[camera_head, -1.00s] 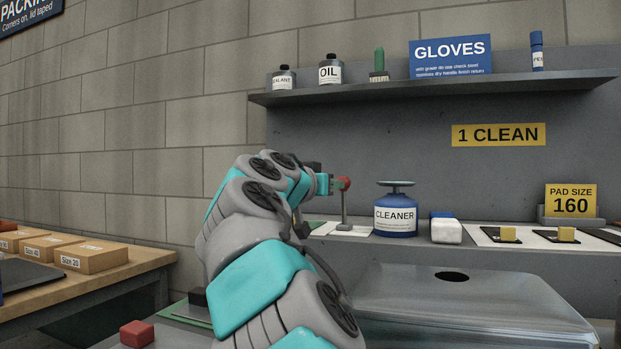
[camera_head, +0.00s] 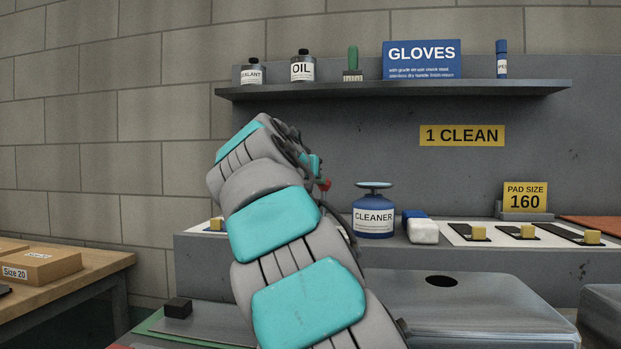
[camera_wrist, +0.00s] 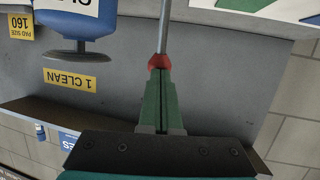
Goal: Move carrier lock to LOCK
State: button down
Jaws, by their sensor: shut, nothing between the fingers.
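A lever with a red ball knob (camera_head: 325,185) stands left of the blue cleaner bottle in the head view; its post is mostly hidden behind my arm. It is likely the carrier lock, but no LOCK mark can be read. My gripper (camera_head: 315,168) is just above the knob there, partly hidden by my wrist. In the wrist view my green fingers (camera_wrist: 158,76) are shut together. The red knob (camera_wrist: 158,61) is right at their tips, with its grey rod (camera_wrist: 165,25) running away beyond it. Whether the tips touch the knob cannot be told.
The cleaner bottle (camera_head: 373,212) stands close right of the lever. A blue-and-white block (camera_head: 421,229) and yellow pieces on dark strips lie farther right. A shelf (camera_head: 400,89) with bottles hangs above. A grey metal tank (camera_head: 470,305) is in front. A wooden table is left.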

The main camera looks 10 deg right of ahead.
jog(key=shift+w+d+r, duration=0.1)
jog(key=shift+w+d, duration=0.15)
jog(key=shift+w, duration=0.4)
jog(key=shift+w+d+r, duration=0.1)
jog(key=shift+w+d, duration=0.15)
jog(key=shift+w, duration=0.4)
jog(key=shift+f, duration=0.15)
jog(key=shift+s, duration=0.1)
jog(key=s+a+r+p, duration=0.1)
jog(key=s+a+r, duration=0.5)
jog(key=s+r, duration=0.2)
jog(key=shift+s+a+r, duration=0.25)
jog(key=shift+s+a, duration=0.15)
jog(key=shift+s, duration=0.15)
